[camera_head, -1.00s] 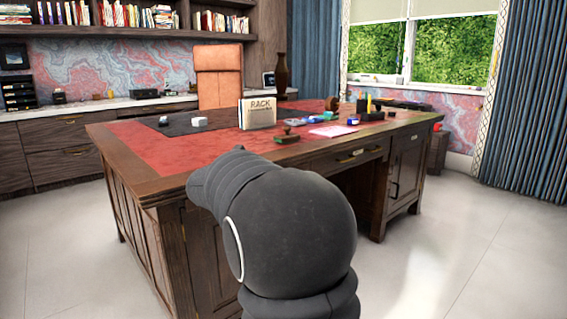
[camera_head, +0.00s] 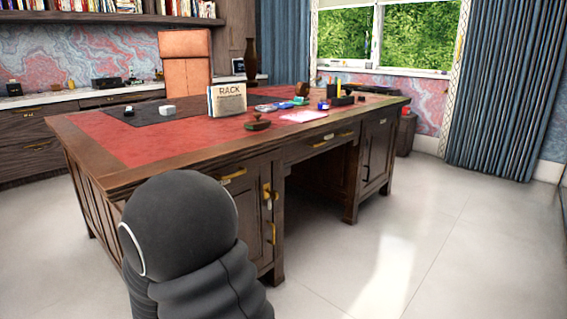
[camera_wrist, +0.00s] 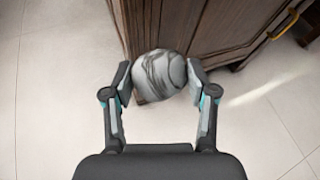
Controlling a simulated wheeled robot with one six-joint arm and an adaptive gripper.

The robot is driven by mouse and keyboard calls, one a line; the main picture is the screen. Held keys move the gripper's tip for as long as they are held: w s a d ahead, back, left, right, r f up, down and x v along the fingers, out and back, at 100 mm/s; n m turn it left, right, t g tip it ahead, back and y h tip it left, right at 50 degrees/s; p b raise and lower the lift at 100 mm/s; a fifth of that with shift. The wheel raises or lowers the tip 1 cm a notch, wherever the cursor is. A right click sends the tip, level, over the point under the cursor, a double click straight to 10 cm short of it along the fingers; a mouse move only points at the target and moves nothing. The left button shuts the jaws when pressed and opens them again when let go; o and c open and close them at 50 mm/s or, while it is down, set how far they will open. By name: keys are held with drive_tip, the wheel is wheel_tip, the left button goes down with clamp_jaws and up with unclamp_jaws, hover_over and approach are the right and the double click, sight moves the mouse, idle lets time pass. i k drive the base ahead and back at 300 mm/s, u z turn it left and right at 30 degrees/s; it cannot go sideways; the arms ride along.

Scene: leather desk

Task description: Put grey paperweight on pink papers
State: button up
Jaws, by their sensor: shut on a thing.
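The grey paperweight (camera_wrist: 158,75) is a rounded, marbled stone with dark veins. In the wrist view my gripper (camera_wrist: 160,78) is shut on it, one finger on each side. Below it are the pale floor and the side of the desk. The pink papers (camera_head: 303,116) lie on the desk top near its front edge, right of the middle in the head view. In the head view my gripper and the paperweight are hidden, with only my dark arm showing in front of the desk.
The desk (camera_head: 150,170) has a red leather top. A RACK book (camera_head: 227,99), a stamp (camera_head: 257,122) and a white block (camera_head: 168,110) stand left of the papers. Blue items (camera_head: 286,105) and a dark pen holder (camera_head: 341,99) stand behind and right. Floor in front is clear.

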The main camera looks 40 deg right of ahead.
sight(295, 116)
drive_tip(key=z, duration=2.5)
drive_tip(key=i, duration=1.35)
drive_tip(key=u, duration=2.55)
